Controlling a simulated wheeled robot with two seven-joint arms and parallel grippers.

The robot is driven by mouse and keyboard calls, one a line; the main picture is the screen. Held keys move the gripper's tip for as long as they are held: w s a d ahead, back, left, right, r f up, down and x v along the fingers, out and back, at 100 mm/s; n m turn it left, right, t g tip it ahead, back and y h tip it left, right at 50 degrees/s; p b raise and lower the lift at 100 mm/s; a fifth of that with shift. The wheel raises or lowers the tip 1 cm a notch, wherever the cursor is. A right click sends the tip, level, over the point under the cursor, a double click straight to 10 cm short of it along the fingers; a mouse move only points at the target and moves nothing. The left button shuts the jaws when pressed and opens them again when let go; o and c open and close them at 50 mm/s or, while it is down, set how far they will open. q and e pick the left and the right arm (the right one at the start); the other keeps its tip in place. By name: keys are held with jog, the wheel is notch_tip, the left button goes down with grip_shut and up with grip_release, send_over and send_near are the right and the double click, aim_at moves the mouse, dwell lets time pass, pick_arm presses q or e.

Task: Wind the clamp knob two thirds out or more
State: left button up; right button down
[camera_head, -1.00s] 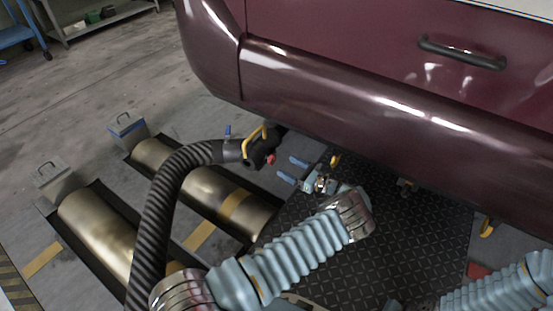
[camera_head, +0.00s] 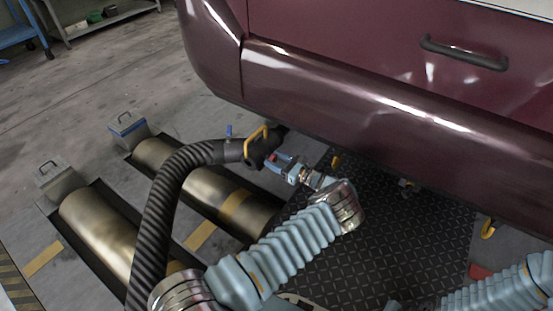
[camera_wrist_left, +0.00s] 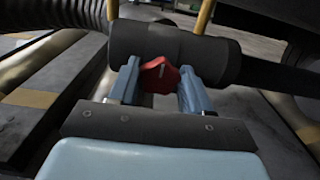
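The red clamp knob (camera_wrist_left: 159,76) sits on the dark nozzle (camera_wrist_left: 190,50) at the end of the hose. In the head view the knob (camera_head: 273,157) is a small red spot beside the nozzle (camera_head: 262,148). My left gripper (camera_wrist_left: 160,85) has its two blue fingers spread, one on each side of the knob. I cannot tell whether the fingers touch it. In the head view the left gripper (camera_head: 278,160) reaches the nozzle from the lower right. My right gripper is not in view; only part of its arm shows at the lower right.
A ribbed black hose (camera_head: 165,200) curves down from the nozzle, with a yellow handle (camera_head: 255,140). The maroon car (camera_head: 350,90) overhangs the nozzle. Metal rollers (camera_head: 100,225) lie in the floor at left. A black tread plate (camera_head: 390,240) lies beneath my left arm.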

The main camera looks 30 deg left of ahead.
pick_arm(q)
jog(key=shift+c, duration=0.9)
jog(key=n+b, duration=0.3)
jog(key=n, duration=0.1)
jog(key=shift+s+f, duration=0.1)
jog(key=shift+f, duration=0.05)
jog(key=n+b, duration=0.1)
jog(key=n, duration=0.2)
jog(key=n+b, duration=0.1)
jog(key=n, duration=0.1)
jog(key=shift+n, duration=0.4)
jog(key=n, duration=0.5)
jog(key=shift+o, duration=0.2)
jog(key=shift+n, duration=2.5)
